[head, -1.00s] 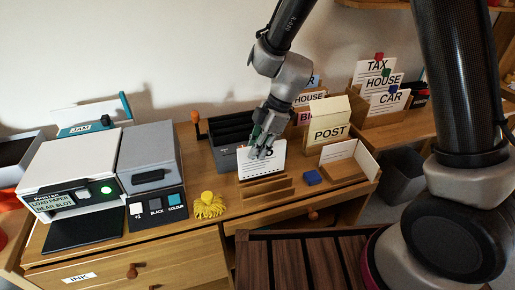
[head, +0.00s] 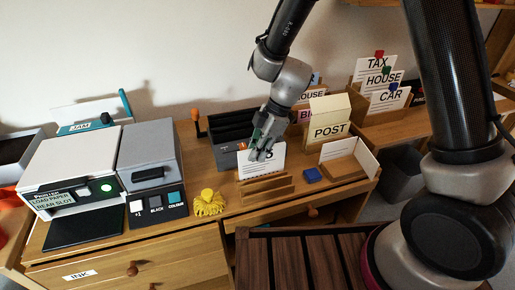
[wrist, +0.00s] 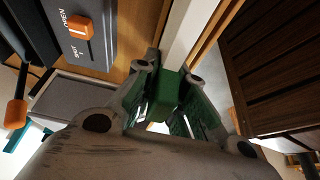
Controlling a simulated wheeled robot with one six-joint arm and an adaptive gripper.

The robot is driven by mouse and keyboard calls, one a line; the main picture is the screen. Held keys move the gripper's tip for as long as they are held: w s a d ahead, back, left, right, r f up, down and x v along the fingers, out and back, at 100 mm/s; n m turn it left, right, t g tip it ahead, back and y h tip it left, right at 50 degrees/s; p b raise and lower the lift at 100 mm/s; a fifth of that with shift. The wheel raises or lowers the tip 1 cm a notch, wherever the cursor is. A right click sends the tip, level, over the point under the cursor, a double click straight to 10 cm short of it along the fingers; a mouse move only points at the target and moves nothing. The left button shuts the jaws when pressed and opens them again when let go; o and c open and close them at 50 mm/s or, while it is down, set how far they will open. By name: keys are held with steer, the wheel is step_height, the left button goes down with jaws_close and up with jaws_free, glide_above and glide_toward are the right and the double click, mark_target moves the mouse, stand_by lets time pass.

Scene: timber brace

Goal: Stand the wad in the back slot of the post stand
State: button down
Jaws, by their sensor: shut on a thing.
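A white wad (head: 276,161) with dark print hangs upright in my gripper (head: 261,153). My gripper is shut on it near its top edge. The post stand appears to be the low wooden stand with rails (head: 266,191) in front of the wad. The wad's lower edge is at the back rail, partly hidden by it. I cannot tell how deep it sits.
A cream box marked POST (head: 330,126) stands to the right.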

steer(key=shift+f, duration=0.95)
steer(key=c, duration=1.4)
jaws_free()
steer(key=shift+o, duration=0.4)
steer(key=o, duration=0.4)
steer(key=shift+r, duration=4)
